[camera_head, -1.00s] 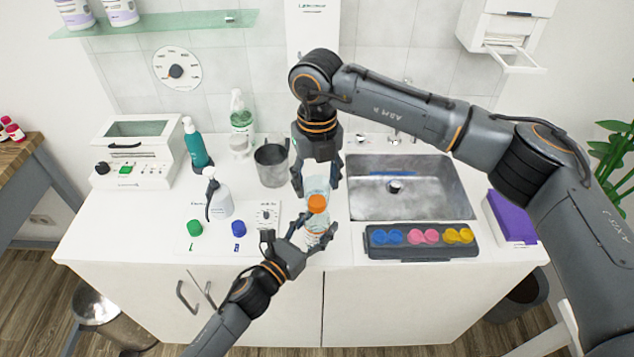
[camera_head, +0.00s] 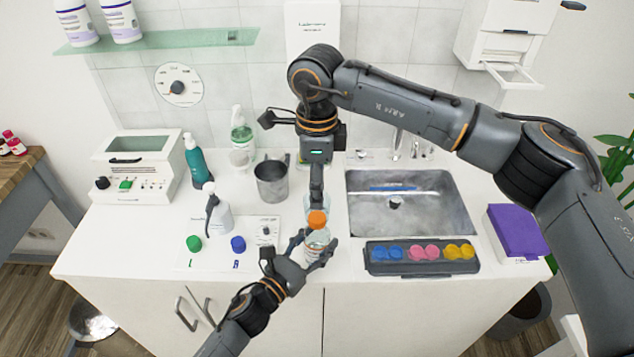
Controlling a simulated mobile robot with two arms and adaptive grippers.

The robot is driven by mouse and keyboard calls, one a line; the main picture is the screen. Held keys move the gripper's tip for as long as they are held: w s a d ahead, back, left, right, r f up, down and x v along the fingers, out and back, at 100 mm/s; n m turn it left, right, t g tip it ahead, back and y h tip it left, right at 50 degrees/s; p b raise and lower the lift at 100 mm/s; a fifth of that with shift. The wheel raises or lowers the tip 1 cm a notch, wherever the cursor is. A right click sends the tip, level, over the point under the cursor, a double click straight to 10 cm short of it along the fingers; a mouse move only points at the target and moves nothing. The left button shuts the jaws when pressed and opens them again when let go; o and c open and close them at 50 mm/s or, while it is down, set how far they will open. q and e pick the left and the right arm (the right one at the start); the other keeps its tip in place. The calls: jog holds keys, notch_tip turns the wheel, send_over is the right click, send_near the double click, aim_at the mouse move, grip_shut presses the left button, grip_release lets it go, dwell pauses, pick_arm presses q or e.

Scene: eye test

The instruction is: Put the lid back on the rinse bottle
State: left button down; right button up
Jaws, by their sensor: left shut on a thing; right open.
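A small clear bottle (camera_head: 318,238) stands near the counter's front, left of the lens-case tray. An orange lid (camera_head: 317,219) sits at its top; I cannot tell whether it is fully seated. My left gripper (camera_head: 318,249) comes in from the lower left and is shut on the bottle, its fingers hiding part of the sides. My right gripper (camera_head: 316,205) points down from above, just behind the orange lid. It is open but seen edge-on, so its fingers overlap. A clear glass-like thing (camera_head: 307,208) shows behind the bottle, partly hidden by the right gripper.
A grey mug (camera_head: 271,182) and a white spray bottle (camera_head: 219,215) stand to the left, with a green cap (camera_head: 193,243) and a blue cap (camera_head: 238,244). The lens-case tray (camera_head: 421,268) lies right, before the sink (camera_head: 410,222). A purple box (camera_head: 518,228) is farther right.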

aim_at(317, 216)
dwell(0.4)
jog(key=shift+f, duration=4)
jog(key=shift+c, duration=0.3)
grip_shut()
jog(key=shift+o, duration=1.1)
grip_release()
jog(key=shift+r, duration=0.1)
